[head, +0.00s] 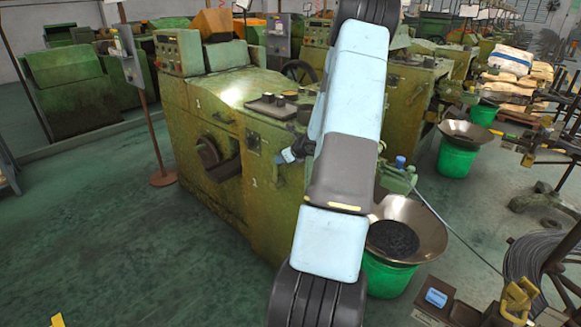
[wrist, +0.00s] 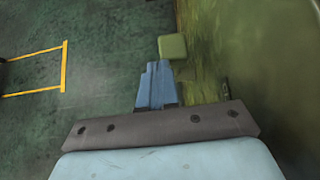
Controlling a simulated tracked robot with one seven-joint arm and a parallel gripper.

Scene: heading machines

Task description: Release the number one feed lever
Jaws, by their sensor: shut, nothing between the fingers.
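The nearest green machine (head: 235,110) has small figure 1 marks on its side. My gripper (head: 287,157) is beside this machine's side, partly hidden behind my own arm. In the wrist view my gripper (wrist: 156,66) points away with its blue fingers together, holding nothing. A small green block (wrist: 172,47) sits just beyond and slightly right of the fingertips, close to the machine's side (wrist: 245,60). It may be the end of the feed lever, but I cannot tell for sure. Contact between fingers and block is not clear. My arm hides part of the machine in the head view.
A green bucket with a metal funnel (head: 408,232) stands right of the machine. A sign post (head: 150,125) stands to its left. Open green floor (head: 110,240) lies at the front left. Yellow floor lines (wrist: 62,68) show in the wrist view.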

